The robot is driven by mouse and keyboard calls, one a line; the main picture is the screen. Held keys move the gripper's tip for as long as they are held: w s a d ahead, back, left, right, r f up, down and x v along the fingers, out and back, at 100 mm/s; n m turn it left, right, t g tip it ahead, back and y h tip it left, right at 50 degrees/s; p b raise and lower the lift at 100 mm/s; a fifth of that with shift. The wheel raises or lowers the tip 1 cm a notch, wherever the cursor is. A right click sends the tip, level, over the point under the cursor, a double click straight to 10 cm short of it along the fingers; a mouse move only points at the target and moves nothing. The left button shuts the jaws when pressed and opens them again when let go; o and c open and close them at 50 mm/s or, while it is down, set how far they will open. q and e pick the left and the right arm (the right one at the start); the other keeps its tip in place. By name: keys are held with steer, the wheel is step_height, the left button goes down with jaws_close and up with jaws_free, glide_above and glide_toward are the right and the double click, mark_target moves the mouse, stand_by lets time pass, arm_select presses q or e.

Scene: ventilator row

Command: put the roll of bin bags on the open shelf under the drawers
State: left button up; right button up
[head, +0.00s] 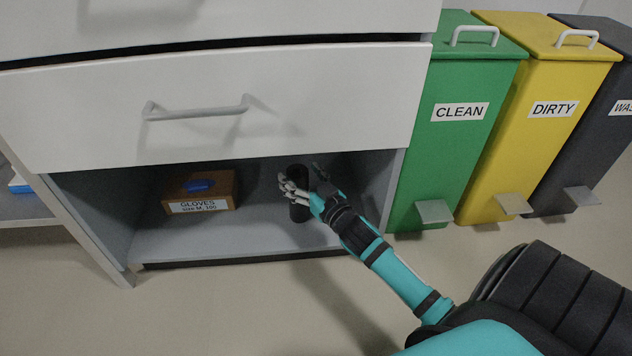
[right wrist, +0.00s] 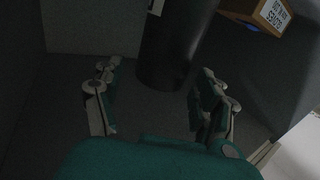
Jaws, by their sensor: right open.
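The roll of bin bags (head: 300,213) is a black cylinder standing upright on the open shelf (head: 190,240) under the drawers, right of the shelf's middle. In the right wrist view the roll (right wrist: 172,45) stands just ahead of the fingertips, in line with the gap between them. My right gripper (head: 294,188) reaches into the shelf opening and partly hides the roll in the head view. In the wrist view the gripper (right wrist: 158,78) is open, with clear space between its fingers and the roll. My left gripper does not show.
A brown glove box (head: 224,190) with blue on top stands on the shelf, left of the roll. A white drawer front (head: 300,110) with a handle overhangs the opening. Green (head: 455,150), yellow (head: 525,140) and dark grey (head: 590,130) bins stand to the right.

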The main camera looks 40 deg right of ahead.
steer(key=s+p, duration=0.3)
steer(key=s, duration=0.5)
steer(key=shift+s+a, duration=0.15)
steer(key=shift+a, duration=0.05)
steer(key=shift+r, duration=0.1)
